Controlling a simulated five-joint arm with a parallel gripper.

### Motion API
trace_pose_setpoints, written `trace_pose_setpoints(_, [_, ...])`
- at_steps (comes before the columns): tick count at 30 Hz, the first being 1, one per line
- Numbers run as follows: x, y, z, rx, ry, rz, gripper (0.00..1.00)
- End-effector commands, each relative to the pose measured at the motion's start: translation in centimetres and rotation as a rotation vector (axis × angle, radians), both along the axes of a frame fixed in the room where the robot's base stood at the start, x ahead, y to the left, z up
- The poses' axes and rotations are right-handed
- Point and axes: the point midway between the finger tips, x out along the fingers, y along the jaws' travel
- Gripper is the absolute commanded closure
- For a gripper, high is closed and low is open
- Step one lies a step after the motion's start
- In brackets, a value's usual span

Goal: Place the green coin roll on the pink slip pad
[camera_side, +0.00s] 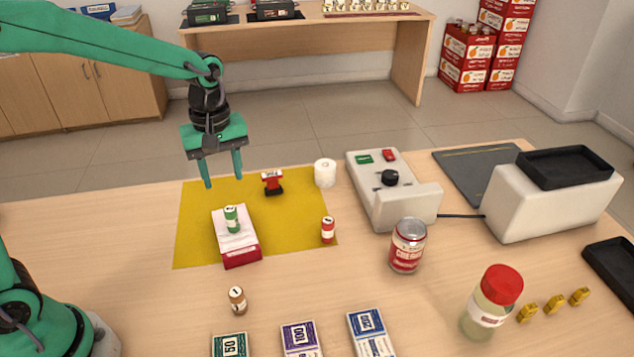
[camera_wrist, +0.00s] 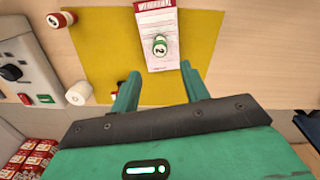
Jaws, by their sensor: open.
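The green coin roll (camera_side: 231,219) stands upright on top of the pink slip pad (camera_side: 239,246), near its middle. In the wrist view the green roll (camera_wrist: 160,46) also sits on the slip pad (camera_wrist: 157,22), beyond my fingertips. My gripper (camera_side: 222,182) is open and empty. It hangs above the yellow mat, higher than the roll and behind it in the side view. In the wrist view my gripper (camera_wrist: 160,76) has its two fingers apart with nothing between them.
A brown coin roll (camera_side: 237,300) stands in front. A can (camera_side: 407,246), a jar (camera_side: 491,303) and a grey machine (camera_side: 390,200) stand to the right.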

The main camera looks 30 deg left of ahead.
Motion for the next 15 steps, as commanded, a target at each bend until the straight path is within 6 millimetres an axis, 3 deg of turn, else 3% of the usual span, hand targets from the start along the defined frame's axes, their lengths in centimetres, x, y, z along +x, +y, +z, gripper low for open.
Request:
trace_pose_setpoints(8, [-0.6, 0.2, 0.7, -0.001, -0.018, -0.035, 0.55])
trace_pose_setpoints(15, [-2.8, 0.9, 3.3, 0.002, -0.095, -0.184, 0.55])
